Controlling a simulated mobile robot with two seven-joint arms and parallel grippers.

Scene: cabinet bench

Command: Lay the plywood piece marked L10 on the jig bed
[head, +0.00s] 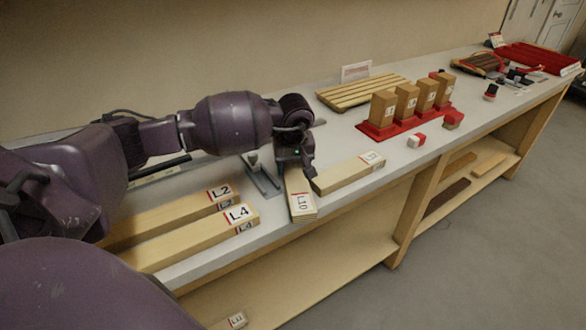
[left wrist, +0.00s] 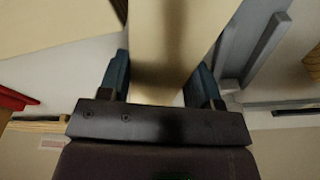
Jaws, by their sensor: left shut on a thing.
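The plywood piece marked L10 (head: 302,207) is a pale block with its labelled end facing the front edge of the bench. My left gripper (head: 296,168) is shut on it from above, near its far part. In the left wrist view the gripper's two fingers (left wrist: 164,84) stand on either side of the pale wood (left wrist: 172,40). A grey metal fixture with raised rails (head: 263,180) lies just left of the piece and may be the jig bed; it also shows in the left wrist view (left wrist: 252,50). I cannot tell whether the piece touches the bench. My right gripper is not in view.
Long pieces marked L2 (head: 170,217) and L4 (head: 190,240) lie at left. Another labelled piece (head: 347,174) lies close on the right. Beyond are a slatted wooden rack (head: 362,92) and upright blocks on a red base (head: 393,129). The bench's front edge is near.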

